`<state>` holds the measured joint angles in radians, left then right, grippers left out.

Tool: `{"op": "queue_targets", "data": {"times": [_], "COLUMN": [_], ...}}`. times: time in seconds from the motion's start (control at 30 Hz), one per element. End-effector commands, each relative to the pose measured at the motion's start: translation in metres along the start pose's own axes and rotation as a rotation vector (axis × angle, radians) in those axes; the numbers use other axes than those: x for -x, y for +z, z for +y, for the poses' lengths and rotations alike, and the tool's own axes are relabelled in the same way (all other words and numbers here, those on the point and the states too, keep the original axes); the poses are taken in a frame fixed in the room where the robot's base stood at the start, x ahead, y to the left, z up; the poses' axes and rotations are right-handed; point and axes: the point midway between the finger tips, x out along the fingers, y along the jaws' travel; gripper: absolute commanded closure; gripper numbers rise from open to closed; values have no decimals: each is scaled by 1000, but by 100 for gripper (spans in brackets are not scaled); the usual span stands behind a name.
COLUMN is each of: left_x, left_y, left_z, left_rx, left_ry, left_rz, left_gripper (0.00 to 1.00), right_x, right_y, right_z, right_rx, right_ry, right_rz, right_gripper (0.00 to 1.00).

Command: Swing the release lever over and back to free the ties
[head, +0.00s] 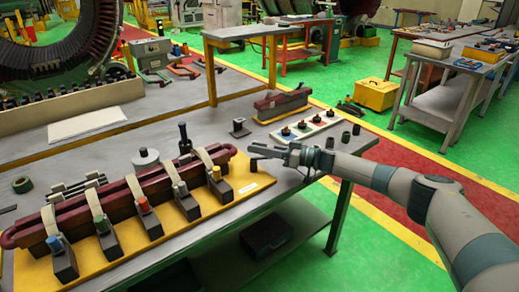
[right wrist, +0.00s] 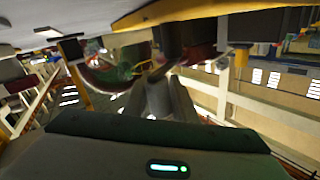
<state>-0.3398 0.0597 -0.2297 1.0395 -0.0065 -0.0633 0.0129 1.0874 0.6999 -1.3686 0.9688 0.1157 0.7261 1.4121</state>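A dark red coil bar (head: 120,198) lies along a yellow base plate (head: 262,184) on the near bench. Several beige ties (head: 137,190) arch over it to dark blocks (head: 192,203) with coloured tops. A dark upright post with a knob (head: 184,133) stands behind the coil; I cannot tell whether it is the release lever. My left gripper is out of view.
A white tray of small parts (head: 318,124) and a small dark stand (head: 239,127) are behind my right gripper. A second red piece (head: 281,104) lies further back. The bench edge runs under my right arm.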

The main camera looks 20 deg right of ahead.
Motion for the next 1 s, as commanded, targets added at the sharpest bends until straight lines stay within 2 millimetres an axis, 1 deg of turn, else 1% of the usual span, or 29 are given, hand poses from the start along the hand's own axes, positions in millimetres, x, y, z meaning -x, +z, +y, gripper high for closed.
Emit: {"op": "queue_targets", "data": {"times": [0.37, 0.57, 0.67, 0.77, 0.93, 1.0], "left_x": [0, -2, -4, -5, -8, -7], "left_y": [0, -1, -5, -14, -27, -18], "left_z": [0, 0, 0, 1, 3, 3], "left_rx": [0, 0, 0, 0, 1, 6], "left_ry": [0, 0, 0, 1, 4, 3], "left_rz": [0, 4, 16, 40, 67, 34], "left_gripper": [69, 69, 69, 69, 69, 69], "right_x": [0, 10, 20, 35, 67, 82], "right_y": [0, 0, 1, 1, 2, 2], "right_z": [0, 1, 1, 1, 1, 2], "right_rx": [0, 0, 0, 0, 1, 2], "right_ry": [0, 1, 1, 1, 2, 2], "right_rz": [0, 1, 1, 0, -1, 0], "right_gripper": [63, 63, 63, 63, 63, 63]}}
